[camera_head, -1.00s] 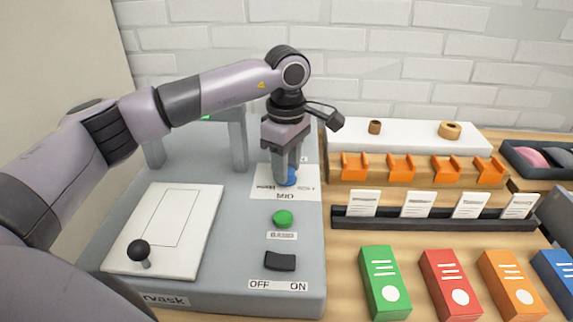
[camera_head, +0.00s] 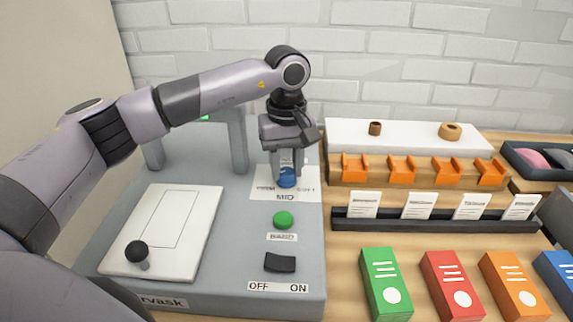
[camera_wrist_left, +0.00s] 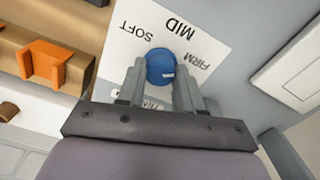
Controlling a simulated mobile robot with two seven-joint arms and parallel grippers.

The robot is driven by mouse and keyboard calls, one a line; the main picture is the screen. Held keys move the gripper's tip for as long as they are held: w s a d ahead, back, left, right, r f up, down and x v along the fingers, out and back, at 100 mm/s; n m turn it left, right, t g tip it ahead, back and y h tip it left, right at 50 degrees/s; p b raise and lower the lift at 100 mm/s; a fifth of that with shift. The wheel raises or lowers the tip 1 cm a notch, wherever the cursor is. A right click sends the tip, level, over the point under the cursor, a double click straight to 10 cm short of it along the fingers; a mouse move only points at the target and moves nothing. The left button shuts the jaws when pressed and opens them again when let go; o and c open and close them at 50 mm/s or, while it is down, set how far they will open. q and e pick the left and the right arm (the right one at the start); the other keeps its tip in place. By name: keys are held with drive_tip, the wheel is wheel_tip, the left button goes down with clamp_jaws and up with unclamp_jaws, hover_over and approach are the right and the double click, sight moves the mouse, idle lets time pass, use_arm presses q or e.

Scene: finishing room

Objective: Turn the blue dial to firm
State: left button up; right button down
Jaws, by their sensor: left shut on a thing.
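The blue dial (camera_head: 287,181) sits on a white label plate (camera_head: 260,191) on the grey machine (camera_head: 215,262). In the head view the plate reads MID in front of the dial, with a label on each side. My left gripper (camera_head: 287,172) points down over the dial and is shut on it. In the left wrist view the dial (camera_wrist_left: 160,66) is between the two fingers (camera_wrist_left: 160,85). There SOFT is at upper left, MID at the top and FIRM at right. A small pale mark shows on the dial, but I cannot tell which setting it indicates. My right gripper is not in view.
A green button (camera_head: 283,219) and a black OFF/ON switch (camera_head: 280,262) are in front of the dial. A black-knobbed lever (camera_head: 137,252) and a white panel (camera_head: 190,212) are at left. Orange holders (camera_head: 401,168) and coloured boxes (camera_head: 384,285) stand at right.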

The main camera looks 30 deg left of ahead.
sight(287, 171)
use_arm(q)
drive_tip(key=shift+r, duration=0.1)
idle(0.3)
drive_tip(key=o, duration=1)
drive_tip(key=shift+o, duration=0.2)
drive_tip(key=shift+r, duration=3.55)
